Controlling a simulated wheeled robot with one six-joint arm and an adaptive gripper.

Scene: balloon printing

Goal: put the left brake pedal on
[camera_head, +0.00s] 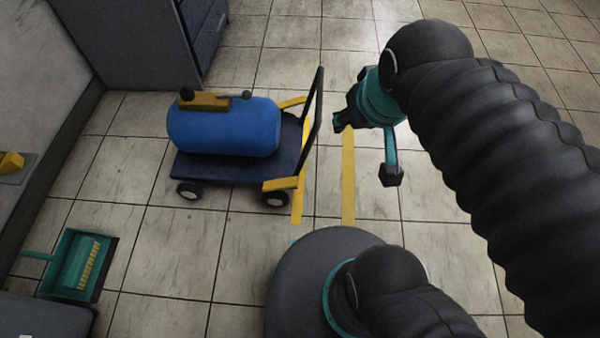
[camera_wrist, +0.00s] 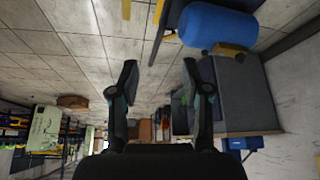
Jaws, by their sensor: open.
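A dark cart (camera_head: 225,171) carries a blue tank (camera_head: 222,128) and has a black upright handle (camera_head: 312,120) at its right end. Two yellow pedal-like bars stick out at that end, a near one (camera_head: 281,184) and a far one (camera_head: 292,102). I cannot tell which is the left brake pedal, or whether either is pressed. My gripper (camera_head: 364,148) is to the right of the handle, apart from the cart. In the wrist view my gripper (camera_wrist: 160,74) is open with nothing between its fingers; the blue tank (camera_wrist: 214,25) shows at the top right.
Yellow stripes (camera_head: 348,180) run along the tiled floor beside the cart. A grey cabinet (camera_head: 135,45) stands behind it. A teal dustpan (camera_head: 77,265) lies at the lower left. Shelves (camera_wrist: 22,130) show at the left of the wrist view.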

